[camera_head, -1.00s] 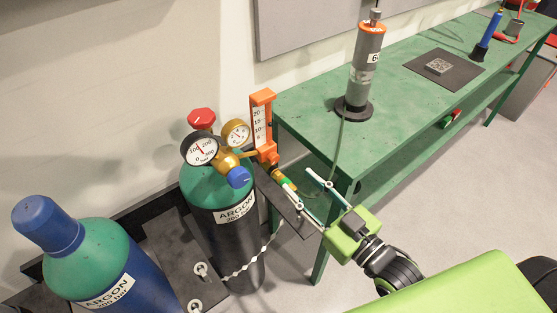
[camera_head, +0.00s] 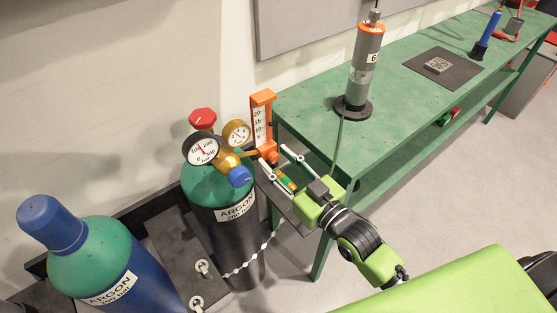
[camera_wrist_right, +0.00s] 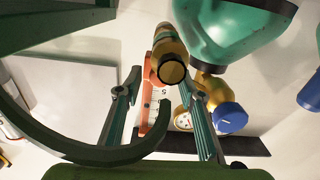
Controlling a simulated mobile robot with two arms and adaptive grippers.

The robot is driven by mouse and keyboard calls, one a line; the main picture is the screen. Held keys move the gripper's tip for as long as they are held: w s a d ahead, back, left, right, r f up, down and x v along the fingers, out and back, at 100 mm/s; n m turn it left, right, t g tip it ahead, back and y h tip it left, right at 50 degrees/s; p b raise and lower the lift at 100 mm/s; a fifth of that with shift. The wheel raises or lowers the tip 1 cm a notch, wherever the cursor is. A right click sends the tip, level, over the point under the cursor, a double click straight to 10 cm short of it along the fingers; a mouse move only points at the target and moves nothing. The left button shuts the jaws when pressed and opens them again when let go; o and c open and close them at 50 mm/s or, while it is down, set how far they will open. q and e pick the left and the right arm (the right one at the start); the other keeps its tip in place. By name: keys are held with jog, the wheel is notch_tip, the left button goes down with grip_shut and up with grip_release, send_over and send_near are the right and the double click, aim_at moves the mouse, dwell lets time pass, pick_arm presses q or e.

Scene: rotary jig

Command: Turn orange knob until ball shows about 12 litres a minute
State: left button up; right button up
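The flowmeter (camera_head: 261,122) is an orange upright frame with a white scale marked 20 down to 5; I cannot make out the ball. Orange parts show at its lower end (camera_head: 268,157), partly behind a finger; I cannot clearly separate the knob there. My right gripper (camera_head: 274,157) is open, its two fingers pointing up-left at the flowmeter's lower end. The brass and green hose fitting (camera_head: 286,184) lies between the fingers in the picture. In the right wrist view, the open fingers (camera_wrist_right: 159,80) flank the orange frame (camera_wrist_right: 155,110) and a brass end (camera_wrist_right: 172,72). No grip is visible.
The regulator's dial gauge (camera_head: 201,149), red cap (camera_head: 203,119) and blue knob (camera_head: 240,176) sit close left of my gripper on the argon cylinder (camera_head: 239,247). A green bench (camera_head: 405,105) stands to the right. A dark hose curves near my fingers (camera_wrist_right: 60,150).

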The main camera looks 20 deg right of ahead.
grip_shut()
jog(key=shift+r+n+p, duration=0.2)
jog(key=shift+n+p, duration=0.2)
jog(key=shift+p, duration=0.4)
jog(key=shift+f+n+p, duration=0.1)
jog(key=shift+n+p, duration=0.2)
jog(key=shift+n, duration=0.1)
jog(key=shift+f, duration=0.1)
grip_release()
jog(key=shift+s, duration=0.1)
